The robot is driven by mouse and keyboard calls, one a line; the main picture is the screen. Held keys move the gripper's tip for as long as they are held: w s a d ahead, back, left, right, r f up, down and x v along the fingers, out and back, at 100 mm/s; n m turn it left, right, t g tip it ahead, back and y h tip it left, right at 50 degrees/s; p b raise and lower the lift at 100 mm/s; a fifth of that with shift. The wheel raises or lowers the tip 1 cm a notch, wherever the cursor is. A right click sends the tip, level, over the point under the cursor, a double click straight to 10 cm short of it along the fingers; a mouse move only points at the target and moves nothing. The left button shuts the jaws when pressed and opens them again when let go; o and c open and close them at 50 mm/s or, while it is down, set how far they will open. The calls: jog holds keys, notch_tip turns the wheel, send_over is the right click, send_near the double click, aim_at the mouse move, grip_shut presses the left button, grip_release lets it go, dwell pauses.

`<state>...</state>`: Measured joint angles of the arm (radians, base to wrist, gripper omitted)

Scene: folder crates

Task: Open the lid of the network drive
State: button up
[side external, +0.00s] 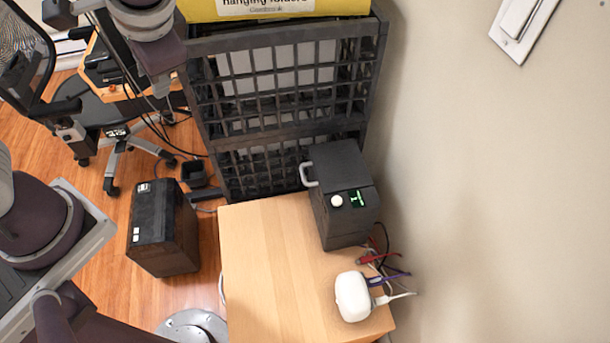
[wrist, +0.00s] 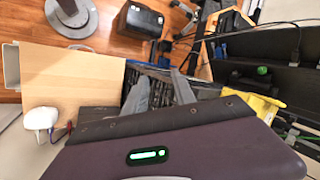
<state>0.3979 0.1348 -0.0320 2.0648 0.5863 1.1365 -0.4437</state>
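The network drive (side external: 336,190) appears to be the dark grey box on the wooden cabinet in the side external view. It has a pale handle (side external: 308,174) on its left side, a white knob (side external: 337,200) and a small green display (side external: 357,198). Its lid looks shut.
The wooden cabinet (side external: 262,270) has clear top at its front left. A white device (side external: 353,297) and several cables lie right of it, near the wall. Stacked dark crates (side external: 290,128) with a yellow folder box (side external: 245,10) stand behind. A black box (side external: 160,230) stands on the floor.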

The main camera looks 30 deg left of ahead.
jog(key=w+d+f+m+t+y, duration=0.2)
jog(key=w+d+f+m+y, duration=0.15)
jog(key=w+f, duration=0.35)
jog(key=m+t+h, duration=0.3)
jog(key=m+t, duration=0.6)
jog(key=t, duration=0.3)
send_near(303, 176)
jog(key=w, duration=0.3)
jog(key=x, duration=0.6)
jog(key=shift+s+a+f, duration=0.2)
jog(key=shift+a+f, duration=0.2)
jog(key=shift+w+a, duration=0.2)
jog(key=shift+w, duration=0.35)
grip_shut()
jog(key=shift+f, duration=0.1)
